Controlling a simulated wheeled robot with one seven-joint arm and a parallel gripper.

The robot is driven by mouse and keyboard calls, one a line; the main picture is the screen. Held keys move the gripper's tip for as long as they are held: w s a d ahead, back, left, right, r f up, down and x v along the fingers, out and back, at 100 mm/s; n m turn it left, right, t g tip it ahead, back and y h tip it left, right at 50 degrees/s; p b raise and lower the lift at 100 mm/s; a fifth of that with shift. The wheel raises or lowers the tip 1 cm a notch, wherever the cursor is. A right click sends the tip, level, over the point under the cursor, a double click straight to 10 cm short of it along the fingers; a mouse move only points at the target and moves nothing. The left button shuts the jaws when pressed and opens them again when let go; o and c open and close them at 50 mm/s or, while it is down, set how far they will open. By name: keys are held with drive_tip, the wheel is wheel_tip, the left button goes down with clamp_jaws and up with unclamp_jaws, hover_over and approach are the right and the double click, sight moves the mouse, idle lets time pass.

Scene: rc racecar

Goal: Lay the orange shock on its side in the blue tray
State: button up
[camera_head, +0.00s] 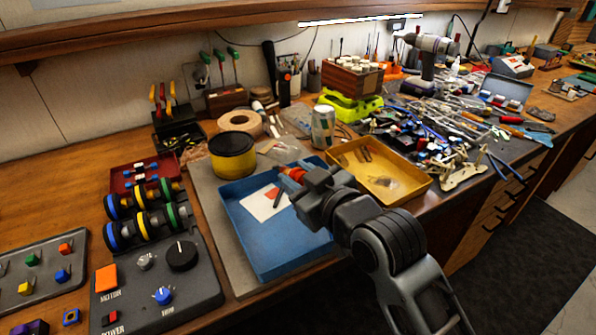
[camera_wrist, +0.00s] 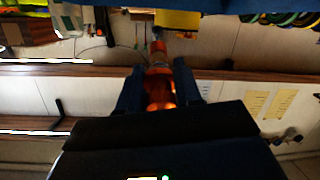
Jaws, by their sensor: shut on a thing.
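The blue tray (camera_head: 262,262) lies on a grey board on the bench, with a white card bearing a red mark and a dark thin item inside. My gripper (camera_head: 294,176) is over the far right part of the tray. It is shut on the orange shock (camera_head: 298,173), of which only a small part shows in the head view. In the wrist view, the orange shock (camera_wrist: 158,88) sits between the two dark fingers of my gripper (camera_wrist: 158,82), its narrow end pointing away from the palm. Whether it touches the tray cannot be told.
A yellow tray (camera_head: 410,192) adjoins on the right. A yellow-black tin (camera_head: 233,155) and a can (camera_head: 323,127) stand behind. A control box (camera_head: 155,285) and wheels are at left. Loose tools crowd the right bench. The front of the blue tray is clear.

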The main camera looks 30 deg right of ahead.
drive_tip(key=shift+f+b, duration=1.45)
drive_tip(key=shift+f, duration=1.1)
drive_tip(key=o, duration=1.1)
drive_tip(key=shift+o, duration=0.2)
drive_tip(key=shift+s, duration=0.1)
drive_tip(key=shift+b+v, duration=0.45)
drive_tip(key=shift+v, duration=3.4)
